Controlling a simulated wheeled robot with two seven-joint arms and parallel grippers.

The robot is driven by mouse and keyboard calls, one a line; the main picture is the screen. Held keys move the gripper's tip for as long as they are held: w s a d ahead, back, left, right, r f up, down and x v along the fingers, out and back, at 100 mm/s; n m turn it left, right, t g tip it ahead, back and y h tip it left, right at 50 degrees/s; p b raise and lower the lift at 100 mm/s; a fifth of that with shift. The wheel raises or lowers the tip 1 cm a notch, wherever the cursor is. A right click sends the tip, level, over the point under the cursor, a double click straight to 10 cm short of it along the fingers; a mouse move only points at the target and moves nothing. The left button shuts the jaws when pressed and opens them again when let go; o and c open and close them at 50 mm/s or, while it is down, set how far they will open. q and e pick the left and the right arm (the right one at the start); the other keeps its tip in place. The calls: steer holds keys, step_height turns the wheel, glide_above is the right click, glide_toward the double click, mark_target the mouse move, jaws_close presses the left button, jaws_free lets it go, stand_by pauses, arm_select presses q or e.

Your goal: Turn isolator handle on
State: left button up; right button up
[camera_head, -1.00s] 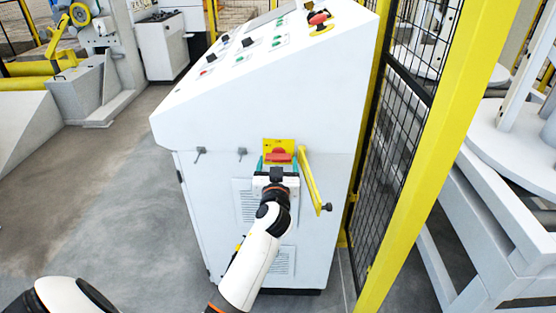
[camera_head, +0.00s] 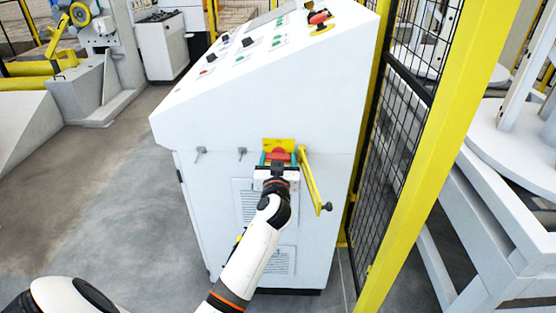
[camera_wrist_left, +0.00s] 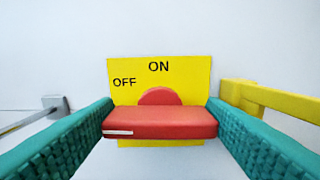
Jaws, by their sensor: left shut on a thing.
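The red isolator handle (camera_head: 279,152) sits on a yellow plate (camera_head: 287,143) on the white cabinet's side. In the left wrist view, the handle (camera_wrist_left: 160,123) lies level, and its white mark is at the left end. The yellow plate (camera_wrist_left: 190,75) there reads OFF at the upper left and ON at the top. My left gripper (camera_head: 278,158) is at the handle, with its teal fingers on the handle's two ends. It is shut on the handle. My right gripper is in neither view.
A yellow bar (camera_head: 311,181) with a black knob is close to the right of the handle. Two small grey latches are to the left. The cabinet's sloped panel (camera_head: 245,58) is above. A yellow post (camera_head: 418,150) and mesh fence stand at the right.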

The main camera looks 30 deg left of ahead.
arm_select(q)
steer(key=m+p, duration=0.1)
steer(key=m, duration=0.4)
steer(key=m+p, duration=0.2)
steer(key=m, duration=0.4)
steer(key=m+p, duration=0.1)
steer(key=m, duration=0.5)
steer(key=shift+w+d+f, duration=0.15)
steer(key=shift+d+f, duration=0.05)
steer(key=shift+f, duration=0.05)
steer(key=shift+m+p, duration=0.3)
steer(key=shift+m, duration=0.2)
steer(key=shift+f, duration=0.1)
steer(key=o, duration=0.7)
